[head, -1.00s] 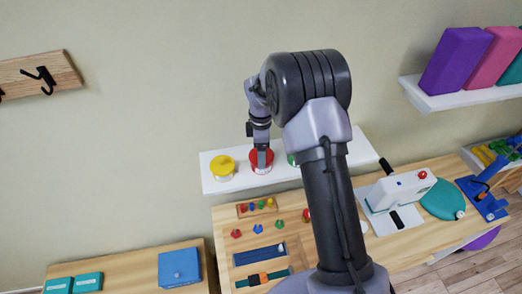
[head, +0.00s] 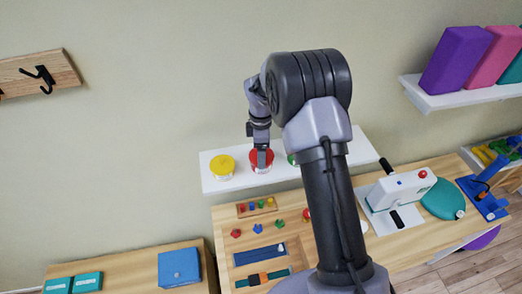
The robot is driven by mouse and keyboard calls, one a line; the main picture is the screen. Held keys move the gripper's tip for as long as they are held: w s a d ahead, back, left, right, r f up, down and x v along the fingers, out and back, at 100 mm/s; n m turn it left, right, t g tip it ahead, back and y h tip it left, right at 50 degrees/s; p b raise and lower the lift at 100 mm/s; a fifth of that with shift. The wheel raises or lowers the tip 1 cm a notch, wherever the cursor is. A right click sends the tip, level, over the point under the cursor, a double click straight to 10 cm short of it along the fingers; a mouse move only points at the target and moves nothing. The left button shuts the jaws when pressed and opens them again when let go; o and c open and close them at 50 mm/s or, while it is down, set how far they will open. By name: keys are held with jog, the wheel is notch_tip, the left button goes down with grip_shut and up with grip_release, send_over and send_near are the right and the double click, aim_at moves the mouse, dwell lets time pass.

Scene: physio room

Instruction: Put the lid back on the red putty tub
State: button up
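The red putty tub (head: 254,168) stands on the white wall shelf, between a yellow-topped tub and a green one. Red shows across its top, around my gripper's fingers; whether this is the lid or the putty I cannot tell. My gripper (head: 262,160) points down at the tub, its fingers at or just over the red top. The fingers hide the middle of the tub. At this size I cannot see whether they are apart or closed on something. No separate red lid shows on the shelf.
The yellow tub (head: 222,166) stands left of the red one. The green tub (head: 291,159) is close on the right, partly behind my arm. The white shelf (head: 216,187) has a narrow front edge. Below it, a wooden table (head: 222,222) holds small coloured pieces.

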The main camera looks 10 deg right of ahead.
dwell(0.3)
jog(key=o, duration=1.3)
jog(key=shift+r+p, duration=2.5)
jog(key=shift+r, duration=1.05)
jog(key=shift+f, duration=0.1)
grip_shut()
